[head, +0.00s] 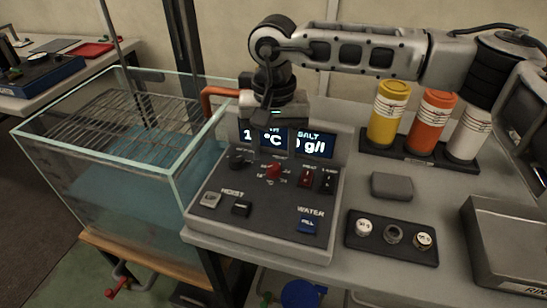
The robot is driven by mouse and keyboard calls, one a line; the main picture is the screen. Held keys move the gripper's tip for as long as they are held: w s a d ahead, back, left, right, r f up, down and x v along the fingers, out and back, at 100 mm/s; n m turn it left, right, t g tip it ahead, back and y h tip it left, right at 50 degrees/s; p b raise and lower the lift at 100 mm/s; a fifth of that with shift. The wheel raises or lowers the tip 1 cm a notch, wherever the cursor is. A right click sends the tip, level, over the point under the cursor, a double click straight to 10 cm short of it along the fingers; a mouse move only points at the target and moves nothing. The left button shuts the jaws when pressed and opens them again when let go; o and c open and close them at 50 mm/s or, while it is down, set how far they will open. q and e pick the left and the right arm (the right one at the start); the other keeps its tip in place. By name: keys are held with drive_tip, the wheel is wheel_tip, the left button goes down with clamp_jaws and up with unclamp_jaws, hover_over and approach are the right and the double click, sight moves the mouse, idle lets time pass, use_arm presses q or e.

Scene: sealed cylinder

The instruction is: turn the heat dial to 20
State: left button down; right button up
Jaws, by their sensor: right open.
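The control panel (222,222) is a dark sloped box with several knobs, switches and buttons. A red knob (273,170) with small marks around it sits in its middle and looks like the heat dial; its exact setting is too small to read. A black knob (240,158) sits to its left. The left display (268,140) shows a "1" and "°C", partly hidden by my gripper. My right gripper (270,120) points down above the panel, in front of the display's top. It is open and apart from the red knob. My left gripper is out of view.
The right display (313,145) reads "SALT" and g/l. A glass tank (175,160) with a wire rack stands at left. Yellow (388,115), orange (430,122) and white (466,135) bottles stand at right. A grey block (391,186) and a black tray (392,256) lie right of the panel.

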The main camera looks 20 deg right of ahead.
sight(274, 165)
wheel_tip(274, 165, down, 4)
drive_tip(key=shift+r, duration=0.25)
drive_tip(key=shift+w+f, duration=0.1)
drive_tip(key=shift+f, duration=0.2)
drive_tip(key=c, duration=1)
drive_tip(key=shift+m, duration=0.3)
